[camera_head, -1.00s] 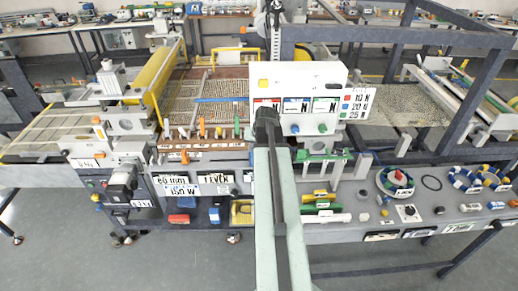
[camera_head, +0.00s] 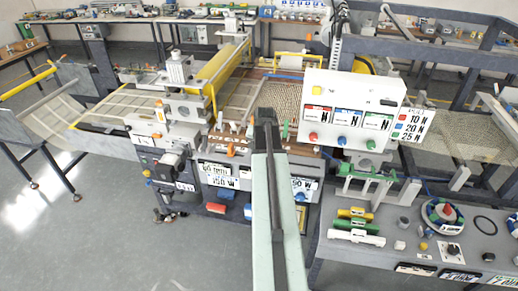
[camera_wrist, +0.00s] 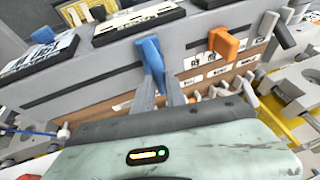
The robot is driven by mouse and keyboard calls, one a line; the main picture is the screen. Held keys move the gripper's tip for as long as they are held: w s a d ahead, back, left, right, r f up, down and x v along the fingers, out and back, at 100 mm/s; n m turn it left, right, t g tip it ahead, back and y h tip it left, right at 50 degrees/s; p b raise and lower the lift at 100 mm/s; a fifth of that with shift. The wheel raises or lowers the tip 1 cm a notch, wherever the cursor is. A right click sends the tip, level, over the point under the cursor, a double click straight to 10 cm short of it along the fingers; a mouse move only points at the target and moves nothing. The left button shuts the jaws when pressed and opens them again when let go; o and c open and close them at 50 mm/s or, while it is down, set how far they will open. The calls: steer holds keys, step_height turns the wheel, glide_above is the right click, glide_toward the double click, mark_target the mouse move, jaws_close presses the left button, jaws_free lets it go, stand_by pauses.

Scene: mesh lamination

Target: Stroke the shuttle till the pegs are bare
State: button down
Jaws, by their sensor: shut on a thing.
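My gripper (camera_wrist: 160,92) points at the front rail of the machine. Its two grey fingers are closed around a blue handle (camera_wrist: 150,52). I cannot tell whether this handle is the shuttle. An orange handle (camera_wrist: 222,42) stands just right of it, and several pale pegs (camera_wrist: 222,90) lie below along a brown labelled strip (camera_wrist: 195,80). In the head view my gripper (camera_head: 265,113) hides part of the peg row. An orange handle (camera_head: 231,151) shows to its left and a green one (camera_head: 285,131) to its right. The woven mesh (camera_head: 240,93) lies behind.
A white panel (camera_head: 352,90) with labels and coloured knobs stands close to the right of my arm. A yellow roller (camera_head: 220,68) is behind left. A grey bench (camera_head: 345,262) with coloured rings is at front right. The floor at front left is clear.

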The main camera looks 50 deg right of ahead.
steer(key=shift+w+a, duration=0.2)
steer(key=shift+a, duration=0.05)
steer(key=c, duration=1.4)
jaws_free()
steer(key=shift+o, duration=0.2)
steer(key=shift+s+d, duration=0.15)
steer(key=p+v, duration=0.7)
steer(key=v, duration=0.1)
steer(key=shift+f, duration=0.15)
